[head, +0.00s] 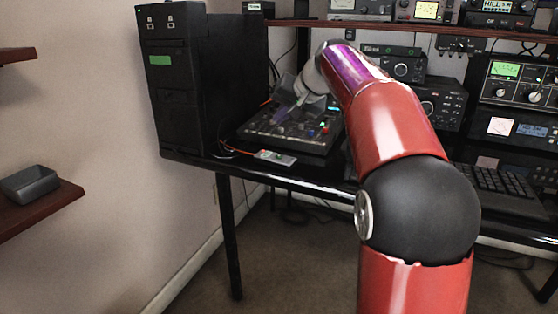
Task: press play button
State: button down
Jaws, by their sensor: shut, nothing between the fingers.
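A black control panel (286,130) with knobs, a red and a blue control and a small green light lies on the desk beside a black tower. I cannot tell which control is the play button; it is too small to make out or hidden. My gripper (281,114) is shut and empty, angled down over the left rear part of the panel. From this view I cannot tell whether its tips touch the panel. The gripper and wrist hide part of the panel's rear.
The black tower (176,85) stands close left of the panel. A small grey device (275,158) with a wire lies at the desk's front edge. Radio units (441,105) and a keyboard (490,181) are to the right. A shelf (430,30) runs above.

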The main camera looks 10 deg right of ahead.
notch_tip(320, 180, down, 7)
jog(key=b, duration=0.5)
jog(key=shift+f+b, duration=0.15)
jog(key=shift+b, duration=0.15)
jog(key=shift+f, duration=0.15)
dwell(1.4)
jog(key=shift+f, duration=0.25)
jog(key=shift+f+b, duration=0.3)
jog(key=shift+b, duration=0.15)
dwell(0.4)
jog(key=shift+r, duration=0.15)
jog(key=shift+r+p, duration=0.6)
jog(key=shift+p, duration=0.15)
notch_tip(320, 180, up, 5)
jog(key=p, duration=0.4)
jog(key=shift+p, duration=0.4)
